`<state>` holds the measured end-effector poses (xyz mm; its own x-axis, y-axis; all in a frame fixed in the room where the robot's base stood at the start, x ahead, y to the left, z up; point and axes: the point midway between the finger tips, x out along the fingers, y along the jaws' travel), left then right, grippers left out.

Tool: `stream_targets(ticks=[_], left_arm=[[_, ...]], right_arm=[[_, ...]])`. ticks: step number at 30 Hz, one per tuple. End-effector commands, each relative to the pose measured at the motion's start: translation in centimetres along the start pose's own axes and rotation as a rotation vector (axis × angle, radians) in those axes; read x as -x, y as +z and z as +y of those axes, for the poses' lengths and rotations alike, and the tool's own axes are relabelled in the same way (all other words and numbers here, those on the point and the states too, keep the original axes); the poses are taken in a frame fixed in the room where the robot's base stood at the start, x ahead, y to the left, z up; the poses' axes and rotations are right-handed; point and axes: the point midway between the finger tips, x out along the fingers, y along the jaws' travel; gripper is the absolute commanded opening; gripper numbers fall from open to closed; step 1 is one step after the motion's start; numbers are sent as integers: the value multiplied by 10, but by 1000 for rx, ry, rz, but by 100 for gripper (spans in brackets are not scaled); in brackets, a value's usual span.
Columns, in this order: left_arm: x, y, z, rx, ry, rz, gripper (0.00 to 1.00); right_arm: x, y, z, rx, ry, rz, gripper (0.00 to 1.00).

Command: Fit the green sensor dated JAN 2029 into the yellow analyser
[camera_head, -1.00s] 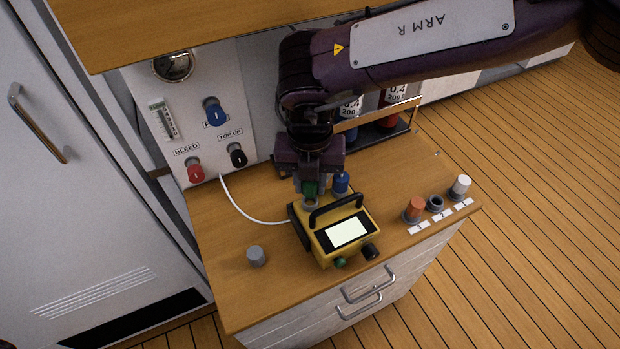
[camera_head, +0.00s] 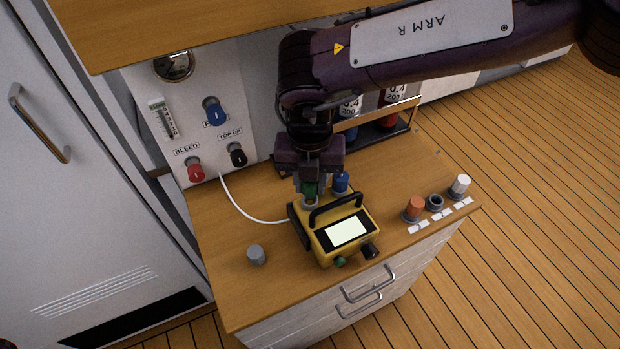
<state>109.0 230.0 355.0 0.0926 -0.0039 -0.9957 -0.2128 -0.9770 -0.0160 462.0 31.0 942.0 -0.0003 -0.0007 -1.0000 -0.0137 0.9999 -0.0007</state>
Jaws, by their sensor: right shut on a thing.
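The yellow analyser (camera_head: 344,246) stands on the wooden counter, with a pale screen and a black carry handle. My right gripper (camera_head: 311,188) points down at the back left of the analyser and is shut on a green sensor (camera_head: 311,190). The sensor's lower end is at a grey round socket (camera_head: 311,203) on the analyser; I cannot tell how deep it sits. Its date is not readable. A green part (camera_head: 340,262) and a black part (camera_head: 370,251) show at the analyser's front. My left gripper is not in view.
A blue cylinder (camera_head: 341,182) stands close behind the analyser. A grey cylinder (camera_head: 256,255) is at left. An orange sensor (camera_head: 414,207), an empty-looking dark holder (camera_head: 435,202) and a white sensor (camera_head: 460,186) line the right edge. A white hose (camera_head: 243,215) runs to the analyser.

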Motion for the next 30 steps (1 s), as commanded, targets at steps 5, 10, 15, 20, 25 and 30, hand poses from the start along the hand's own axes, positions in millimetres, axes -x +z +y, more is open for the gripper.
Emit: stream_targets(ticks=[5, 10, 15, 20, 25, 30], left_arm=[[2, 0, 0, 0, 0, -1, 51], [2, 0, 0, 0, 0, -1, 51], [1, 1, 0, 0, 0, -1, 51], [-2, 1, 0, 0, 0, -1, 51], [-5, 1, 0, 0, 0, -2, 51], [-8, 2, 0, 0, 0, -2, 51]], right_arm=[[0, 0, 0, 0, 1, 1, 6], [0, 0, 0, 0, 0, 0, 6], [-1, 0, 0, 0, 0, 0, 6], [-6, 0, 0, 0, 0, 0, 6], [-10, 0, 0, 0, 0, 0, 6], [-14, 0, 0, 0, 1, 0, 6]])
